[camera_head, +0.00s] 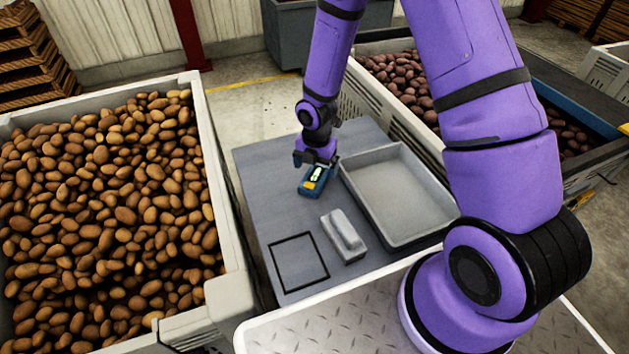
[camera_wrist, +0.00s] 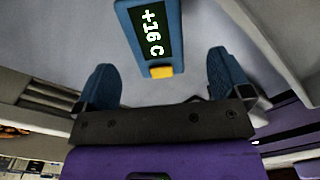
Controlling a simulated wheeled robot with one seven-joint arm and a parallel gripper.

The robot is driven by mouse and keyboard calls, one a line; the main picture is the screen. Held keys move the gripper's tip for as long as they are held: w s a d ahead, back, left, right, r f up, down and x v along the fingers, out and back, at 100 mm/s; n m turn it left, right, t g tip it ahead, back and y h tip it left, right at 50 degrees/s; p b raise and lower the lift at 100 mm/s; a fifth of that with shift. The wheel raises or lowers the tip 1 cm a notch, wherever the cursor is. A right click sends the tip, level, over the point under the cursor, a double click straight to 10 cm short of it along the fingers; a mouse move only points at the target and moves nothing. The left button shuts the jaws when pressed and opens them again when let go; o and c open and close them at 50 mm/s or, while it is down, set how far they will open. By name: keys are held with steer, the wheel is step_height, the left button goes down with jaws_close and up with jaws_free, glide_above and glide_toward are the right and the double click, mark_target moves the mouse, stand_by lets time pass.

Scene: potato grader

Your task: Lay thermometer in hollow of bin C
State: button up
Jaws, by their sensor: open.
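The thermometer (camera_head: 312,186) is a blue handheld device with a lit screen and a yellow button. It appears to lie on the grey table, left of a shallow tray. My gripper (camera_head: 316,164) is right at its far end, pointing down. In the wrist view the thermometer (camera_wrist: 155,38) reads "+16 C" and shows ahead of the gap between my two spread blue fingers (camera_wrist: 164,80); neither finger touches it there. A crate of brown potatoes (camera_head: 232,215) stands at left, and a crate of reddish potatoes (camera_head: 405,130) at back right. I see no letter marking bin C, nor a hollow.
The shallow grey tray (camera_head: 385,178) on the table (camera_head: 262,205) is empty. A light grey block with a raised grip (camera_head: 344,236) stands near it, beside a black square outline (camera_head: 299,262). Another dark-edged bin (camera_head: 590,165) is at far right. My arm hides part of the right side.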

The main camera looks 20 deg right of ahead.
mark_target(314, 177)
steer(key=shift+w+a+f, duration=0.15)
steer(key=shift+f, duration=2.5)
steer(key=c, duration=1.1)
steer(key=shift+r, duration=0.1)
steer(key=shift+c, duration=0.2)
